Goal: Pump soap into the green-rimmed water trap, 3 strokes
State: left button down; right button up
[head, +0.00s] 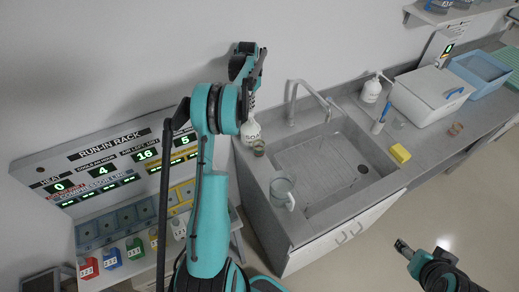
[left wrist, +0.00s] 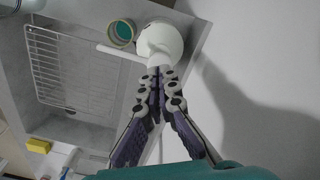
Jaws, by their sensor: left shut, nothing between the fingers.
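A white soap bottle (head: 251,130) stands at the back left corner of the sink counter. It shows in the left wrist view (left wrist: 162,38) as a white round body just beyond my fingertips. A small round water trap (head: 259,148) stands close beside it. In the left wrist view the trap (left wrist: 122,32) shows a teal-green inside and a pale rim. My left gripper (left wrist: 162,72) is shut and empty, over the bottle's top; its fingers hide the pump head, so contact is unclear. My right gripper (head: 403,246) is low at the right, over the floor, its jaws unclear.
A sink (head: 345,165) with a faucet (head: 310,95) lies right of the bottle. A clear jug (head: 282,190) stands at its left edge. Another white pump bottle (head: 372,88), a yellow sponge (head: 400,153) and a white box (head: 433,95) are farther right.

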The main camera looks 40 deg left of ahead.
pick_arm(q)
jog(key=shift+r, duration=0.1)
dwell(0.3)
notch_tip(320, 180, up, 6)
jog(key=p, duration=0.3)
dwell(0.6)
